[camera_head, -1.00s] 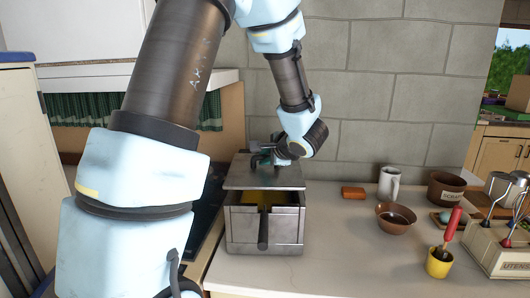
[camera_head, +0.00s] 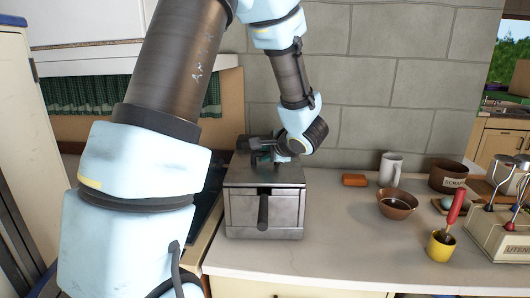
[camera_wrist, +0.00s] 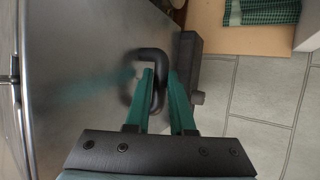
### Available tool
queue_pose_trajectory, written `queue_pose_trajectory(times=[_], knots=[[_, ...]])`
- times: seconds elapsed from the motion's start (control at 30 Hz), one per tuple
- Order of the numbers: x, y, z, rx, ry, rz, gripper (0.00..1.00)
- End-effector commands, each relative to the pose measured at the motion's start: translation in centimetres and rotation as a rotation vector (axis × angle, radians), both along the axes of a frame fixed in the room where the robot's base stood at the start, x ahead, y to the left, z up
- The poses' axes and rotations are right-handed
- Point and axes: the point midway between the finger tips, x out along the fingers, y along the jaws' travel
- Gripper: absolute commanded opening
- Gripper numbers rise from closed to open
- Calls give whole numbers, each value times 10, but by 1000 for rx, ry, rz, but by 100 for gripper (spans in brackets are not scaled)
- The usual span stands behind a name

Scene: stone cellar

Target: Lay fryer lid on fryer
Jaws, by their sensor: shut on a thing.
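The fryer (camera_head: 240,212) is a grey metal box with a dark front handle, standing on the counter. The fryer lid (camera_head: 285,176) is a flat metal plate lying over the fryer's top, and it hides the inside. In the wrist view the lid (camera_wrist: 75,80) fills the left side, with a dark loop handle (camera_wrist: 131,55) on it. My gripper (camera_head: 264,155) is above the lid's far part. In the wrist view my gripper (camera_wrist: 162,78) has its green fingers shut on the lid's handle.
To the right on the counter (camera_head: 330,240) are an orange block (camera_head: 354,180), a white mug (camera_head: 390,169), a brown bowl (camera_head: 397,204), a labelled brown pot (camera_head: 447,176), a yellow cup (camera_head: 440,245) and a utensil crate (camera_head: 497,246). A stone wall (camera_head: 390,90) stands behind.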

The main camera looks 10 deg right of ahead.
Motion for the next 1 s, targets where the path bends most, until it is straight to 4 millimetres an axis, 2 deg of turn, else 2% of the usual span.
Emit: queue_pose_trajectory(times=[0.17, 0.2, 0.5, 0.8, 1.0], knots=[[0, 0, 0, 0, -1, 0, 0], [0, 0, 0, 0, -1, 0, 24], [0, 0, 0, 0, -1, 0, 57], [-4, -2, 1, 0, 2, -2, 57], [-28, -11, 18, -1, -2, -5, 57]])
